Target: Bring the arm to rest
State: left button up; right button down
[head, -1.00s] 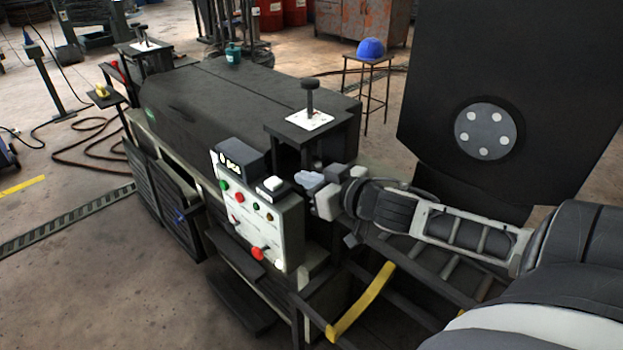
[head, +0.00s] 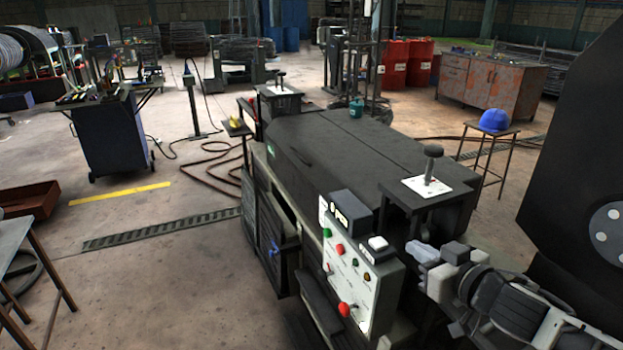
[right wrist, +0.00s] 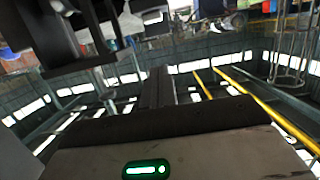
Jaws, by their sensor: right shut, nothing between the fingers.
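My right arm comes in from the lower right in the head view. Its gripper (head: 424,252) is shut and empty, beside the control box and below the joystick stand. The control box (head: 352,268) has a white face with green, red and yellow buttons and red-knobbed levers. The joystick (head: 431,166) stands upright on a white plate on a small black stand. In the right wrist view the picture looks tilted, with a dark structure at the top left; the fingertips cannot be made out there. My left gripper is not in view.
The long black machine housing (head: 345,150) fills the middle. A large dark panel (head: 585,190) stands at the right edge. A tool cart (head: 108,135) stands at the back left. The floor at the left centre is open.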

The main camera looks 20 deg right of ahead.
jog(key=s+a+f+g, duration=0.1)
jog(key=s+a+f, duration=0.3)
jog(key=f, duration=0.3)
jog(key=s+a+f+g, duration=0.2)
jog(key=s+a+f, duration=0.1)
jog(key=f, duration=0.4)
jog(key=s+a+f+g, duration=0.1)
jog(key=s+a+f, duration=0.2)
jog(key=a, duration=0.3)
jog(key=s+a+f+n+g+y, duration=0.1)
jog(key=s+a+f, duration=0.3)
jog(key=a, duration=0.3)
jog(key=shift+s+a+n+y, duration=0.25)
jog(key=shift+s+n+y, duration=0.05)
jog(key=shift+s, duration=0.2)
jog(key=shift+d, duration=0.1)
